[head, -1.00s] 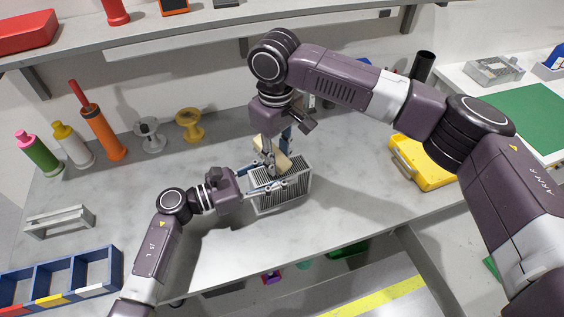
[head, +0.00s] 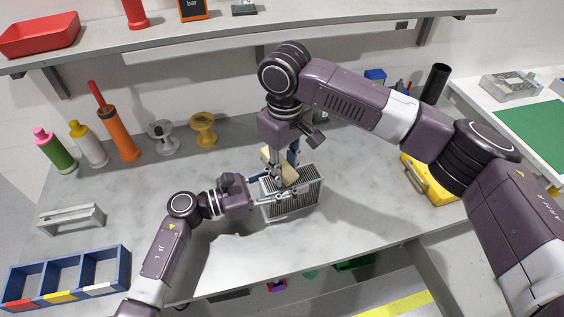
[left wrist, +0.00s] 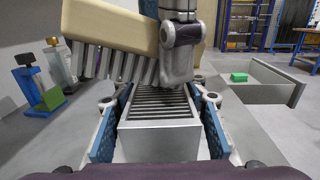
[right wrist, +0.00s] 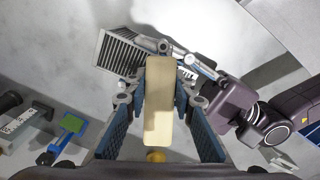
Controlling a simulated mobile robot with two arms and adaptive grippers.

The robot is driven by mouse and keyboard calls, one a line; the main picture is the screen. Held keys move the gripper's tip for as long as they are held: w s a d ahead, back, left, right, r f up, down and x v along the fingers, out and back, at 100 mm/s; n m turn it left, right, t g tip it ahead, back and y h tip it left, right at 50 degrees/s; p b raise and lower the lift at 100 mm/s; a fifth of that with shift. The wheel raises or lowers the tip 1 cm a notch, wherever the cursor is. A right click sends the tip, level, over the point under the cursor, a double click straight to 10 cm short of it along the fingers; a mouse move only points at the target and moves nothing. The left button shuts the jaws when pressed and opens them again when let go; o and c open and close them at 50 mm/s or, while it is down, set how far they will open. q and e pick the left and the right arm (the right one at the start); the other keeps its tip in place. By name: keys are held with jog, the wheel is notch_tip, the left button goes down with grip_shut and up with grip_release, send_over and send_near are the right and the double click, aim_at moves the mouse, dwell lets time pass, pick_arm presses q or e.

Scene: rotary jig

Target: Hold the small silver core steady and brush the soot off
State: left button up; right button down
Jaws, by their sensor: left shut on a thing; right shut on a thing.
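The silver core (head: 307,203) is a finned metal block on the grey table. In the left wrist view the core (left wrist: 160,138) lies between the blue-padded fingers of my left gripper (left wrist: 160,115), which is shut on it; it also shows in the head view (head: 284,190). My right gripper (right wrist: 158,105) is shut on a cream-backed brush (right wrist: 159,85). In the left wrist view the brush (left wrist: 112,28) is tilted, its grey bristles over the core's far end. I cannot tell whether they touch the fins. Soot is not clearly visible.
An orange bottle (head: 121,135), other bottles and a yellow spool (head: 203,128) stand at the back left. A blue bin tray (head: 92,288) and a grey rack (head: 72,219) lie left. A yellow case (head: 430,187) is right. The table in front of the core is clear.

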jog(key=shift+s+d+f, duration=0.1)
jog(key=shift+s+d, duration=0.2)
jog(key=shift+s, duration=0.55)
jog(key=shift+w+r, duration=0.15)
jog(key=shift+r, duration=2.95)
jog(key=shift+r, duration=1.5)
